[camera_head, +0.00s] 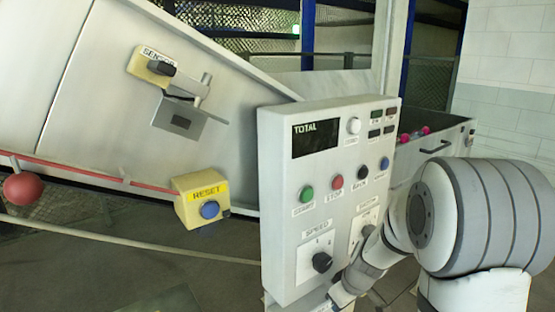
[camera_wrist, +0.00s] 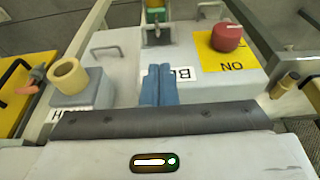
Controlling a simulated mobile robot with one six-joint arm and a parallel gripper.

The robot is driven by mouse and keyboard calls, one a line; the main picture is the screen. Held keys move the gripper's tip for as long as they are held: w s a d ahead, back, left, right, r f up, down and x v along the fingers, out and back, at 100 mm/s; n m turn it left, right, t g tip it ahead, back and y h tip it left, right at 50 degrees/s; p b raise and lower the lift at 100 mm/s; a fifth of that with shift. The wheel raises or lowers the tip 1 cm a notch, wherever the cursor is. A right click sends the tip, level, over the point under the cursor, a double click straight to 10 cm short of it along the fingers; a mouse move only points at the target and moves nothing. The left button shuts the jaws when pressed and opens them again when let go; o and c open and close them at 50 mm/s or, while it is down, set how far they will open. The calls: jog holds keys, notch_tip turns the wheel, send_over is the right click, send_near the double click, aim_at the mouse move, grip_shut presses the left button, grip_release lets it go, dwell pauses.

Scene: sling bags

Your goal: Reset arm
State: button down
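My gripper (camera_wrist: 160,70) shows in the wrist view as two blue fingers side by side, pressed together with nothing visible between them. They point at a grey box below, over part of a black-on-white label. In the head view my arm comes in at the lower right, in front of the control panel's (camera_head: 283,190) right side. There my gripper's fingers cannot be made out near the panel's lower edge.
The panel has coloured buttons and a speed knob (camera_head: 322,262). A yellow reset box (camera_head: 199,186) with a blue button is left of it. In the wrist view, a red knob (camera_wrist: 226,37) on a yellow plate is right of the fingers; a tan cylinder (camera_wrist: 68,75) is left.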

jog(key=s+r+m+h, duration=0.1)
jog(key=s+r+m, duration=0.2)
jog(key=s+r, duration=0.4)
jog(key=s+r+m+h, duration=0.1)
jog(key=s+r+m, duration=0.3)
jog(key=s, duration=0.9)
jog(key=v, duration=0.3)
jog(key=shift+w+a+r, duration=0.2)
jog(key=shift+a+r, duration=0.05)
jog(key=shift+a, duration=0.05)
